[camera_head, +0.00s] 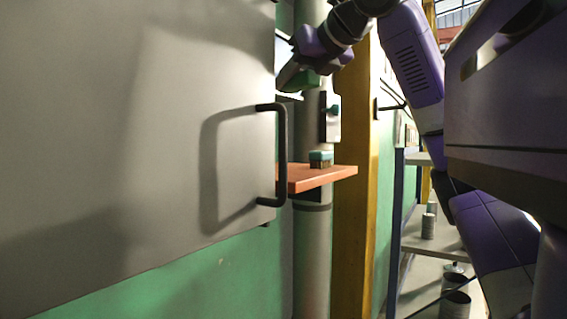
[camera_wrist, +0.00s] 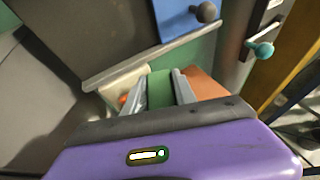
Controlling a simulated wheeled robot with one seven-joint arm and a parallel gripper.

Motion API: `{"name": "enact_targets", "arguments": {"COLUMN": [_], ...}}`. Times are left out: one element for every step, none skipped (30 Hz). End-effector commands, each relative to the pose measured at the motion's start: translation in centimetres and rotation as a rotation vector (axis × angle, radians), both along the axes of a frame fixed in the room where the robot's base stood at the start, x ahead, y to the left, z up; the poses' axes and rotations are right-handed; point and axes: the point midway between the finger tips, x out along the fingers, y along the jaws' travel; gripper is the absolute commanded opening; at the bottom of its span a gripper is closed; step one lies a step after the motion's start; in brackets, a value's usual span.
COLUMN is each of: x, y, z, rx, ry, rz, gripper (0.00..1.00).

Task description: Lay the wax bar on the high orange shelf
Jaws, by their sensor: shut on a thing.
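My gripper (camera_wrist: 160,92) is shut on a green bar (camera_wrist: 160,86), which I take to be the wax bar; its two grey fingers lie on either side of it. In the head view the green bar (camera_head: 304,82) shows at the end of my arm, above the orange shelf (camera_head: 318,179) and apart from it. Part of the shelf (camera_wrist: 203,86) shows right of the fingers in the wrist view. A brush (camera_head: 321,159) with a teal top and brown bristles stands on the shelf. The shelf's left part is hidden behind a grey door.
The large grey door (camera_head: 120,110) with a dark bar handle (camera_head: 283,155) fills the left. A plate with a teal lever (camera_head: 332,110) is above the shelf, beside a yellow post (camera_head: 352,220). A rack (camera_head: 430,240) with several cans stands at right.

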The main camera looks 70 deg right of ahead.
Motion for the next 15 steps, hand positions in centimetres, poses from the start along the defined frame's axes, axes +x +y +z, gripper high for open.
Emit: {"name": "enact_targets", "arguments": {"x": [0.0,0.0,-0.1,0.0,0.0,0.0,0.0,0.0,0.0,0.0,0.0,0.0,0.0,0.0,0.0], "y": [-0.1,-0.1,-0.1,-0.1,-0.1,0.0,-0.1,-0.1,-0.1,0.0,-0.1,-0.1,0.0,0.0,0.0], "z": [-1.4,-2.1,-3.1,-3.9,-4.6,-5.6,-6.3,-7.0,-8.0,-8.6,-9.2,-10.0,-10.5,-10.9,-11.4], "rx": [-0.001,0.0,0.001,0.001,0.001,0.002,0.002,0.002,0.002,0.001,0.002,0.001,0.001,0.001,0.001], "ry": [0.001,0.0,0.001,0.001,0.001,0.0,0.001,0.001,0.0,0.0,0.0,0.0,0.0,-0.001,-0.001], "rz": [0.0,0.0,0.0,0.0,0.0,0.001,0.0,0.0,0.001,0.002,0.001,0.0,0.0,-0.001,0.0], "gripper": [0.0,0.0,0.0,0.0,0.0,0.0,0.0,0.0,0.0,0.0,0.0,0.0,0.0,0.0,0.0]}}
